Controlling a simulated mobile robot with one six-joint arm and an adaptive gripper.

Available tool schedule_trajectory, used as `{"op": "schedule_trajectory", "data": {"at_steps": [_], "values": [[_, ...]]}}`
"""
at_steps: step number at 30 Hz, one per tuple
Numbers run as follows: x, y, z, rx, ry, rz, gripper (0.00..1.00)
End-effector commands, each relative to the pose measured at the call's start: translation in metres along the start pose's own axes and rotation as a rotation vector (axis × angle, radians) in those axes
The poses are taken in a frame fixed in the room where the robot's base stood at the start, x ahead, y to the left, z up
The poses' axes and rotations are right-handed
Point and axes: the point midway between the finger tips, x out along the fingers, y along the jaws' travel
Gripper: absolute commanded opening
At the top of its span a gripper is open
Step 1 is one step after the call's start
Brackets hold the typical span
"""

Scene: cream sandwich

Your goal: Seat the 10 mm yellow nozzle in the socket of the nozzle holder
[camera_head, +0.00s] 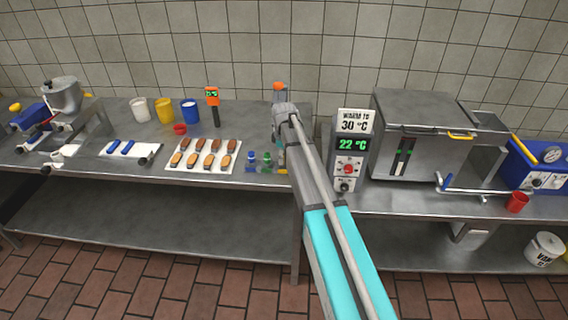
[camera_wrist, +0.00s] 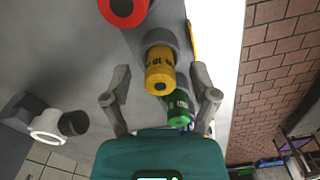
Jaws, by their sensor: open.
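The yellow nozzle (camera_wrist: 160,74) stands out in the wrist view, banded with dark markings and a dark hole in its end. My gripper (camera_wrist: 159,70) is open, with one finger on each side of the yellow nozzle in the picture. Both fingers look apart from it, and its depth between them is hard to judge. A green nozzle (camera_wrist: 179,108) lies just below it in the picture, and a red one (camera_wrist: 123,9) above. In the head view my arm hides the gripper and the yellow nozzle. I cannot clearly identify the nozzle holder or its socket.
A white ring on a dark cylinder (camera_wrist: 48,127) shows at left in the wrist view. Blue (camera_head: 252,158) and green (camera_head: 266,161) pieces stand beside my arm. A tray of eclair-like bars (camera_head: 204,155) is left of them; a temperature controller (camera_head: 347,160) stands right.

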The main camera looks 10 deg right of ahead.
Motion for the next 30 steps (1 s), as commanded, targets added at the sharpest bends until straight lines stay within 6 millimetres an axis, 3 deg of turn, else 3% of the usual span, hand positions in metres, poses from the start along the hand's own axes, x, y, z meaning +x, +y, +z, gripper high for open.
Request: {"op": "schedule_trajectory", "data": {"at_steps": [14,26,30], "values": [[-0.0004,0.0000,0.0000,0.000,0.000,0.000,0.76],[-0.0004,0.0000,0.0000,0.000,0.000,0.000,0.04],[-0.0004,0.0000,0.0000,0.000,0.000,0.000,0.00]]}}
